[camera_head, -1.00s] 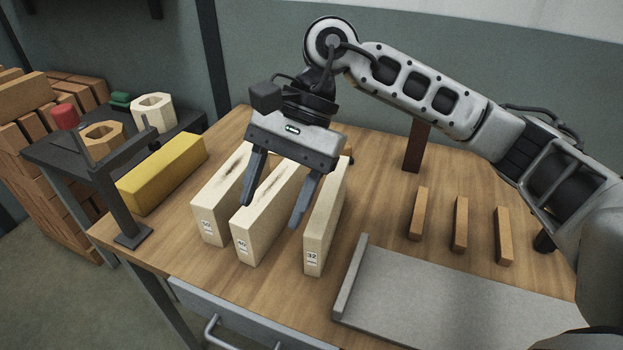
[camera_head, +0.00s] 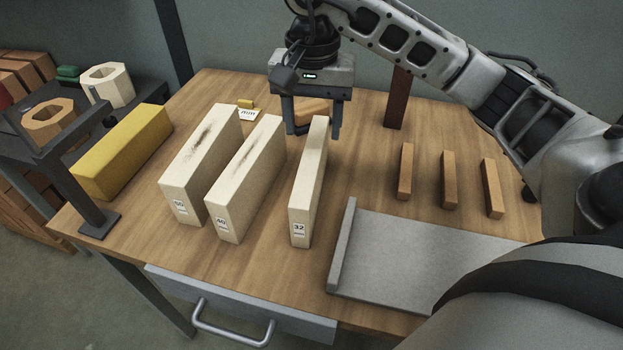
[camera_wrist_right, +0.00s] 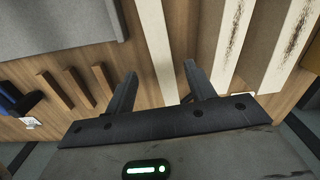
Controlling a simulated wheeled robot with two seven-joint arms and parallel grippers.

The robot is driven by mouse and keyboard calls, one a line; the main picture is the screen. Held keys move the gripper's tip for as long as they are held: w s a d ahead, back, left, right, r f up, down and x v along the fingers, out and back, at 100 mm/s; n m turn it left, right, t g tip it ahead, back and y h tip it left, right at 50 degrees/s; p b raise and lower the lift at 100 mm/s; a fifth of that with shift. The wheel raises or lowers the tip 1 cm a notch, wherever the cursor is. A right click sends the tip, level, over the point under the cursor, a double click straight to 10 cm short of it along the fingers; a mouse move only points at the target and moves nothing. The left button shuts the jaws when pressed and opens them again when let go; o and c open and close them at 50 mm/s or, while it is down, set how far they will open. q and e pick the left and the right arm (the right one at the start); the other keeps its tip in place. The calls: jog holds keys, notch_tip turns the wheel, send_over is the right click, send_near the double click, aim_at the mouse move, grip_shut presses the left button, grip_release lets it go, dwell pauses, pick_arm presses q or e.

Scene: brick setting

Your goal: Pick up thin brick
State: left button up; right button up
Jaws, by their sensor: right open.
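Three long cream bricks lie side by side on the wooden table, labelled 50 (camera_head: 200,165), 40 (camera_head: 243,180) and 32 (camera_head: 308,185). The brick labelled 32 is the thinnest and stands on its narrow side. My right gripper (camera_head: 313,132) is open and empty, pointing down at the far end of the thin brick. In the right wrist view, the thin brick (camera_wrist_right: 156,45) runs between the spread fingers of the right gripper (camera_wrist_right: 160,82). Contact cannot be told. My left gripper is not in view.
A yellow block (camera_head: 122,150) lies left of the cream bricks. A grey tray (camera_head: 430,262) and several narrow brown blocks (camera_head: 448,180) are to the right. An orange-brown piece (camera_head: 312,108) shows behind the gripper. A dark post (camera_head: 398,95) stands at the back.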

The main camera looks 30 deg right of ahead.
aim_at(312, 155)
jog(key=shift+w+f+p, duration=0.1)
jog(key=shift+f+p, duration=0.2)
jog(key=shift+f, duration=2.35)
jog(key=shift+r, duration=0.1)
grip_shut()
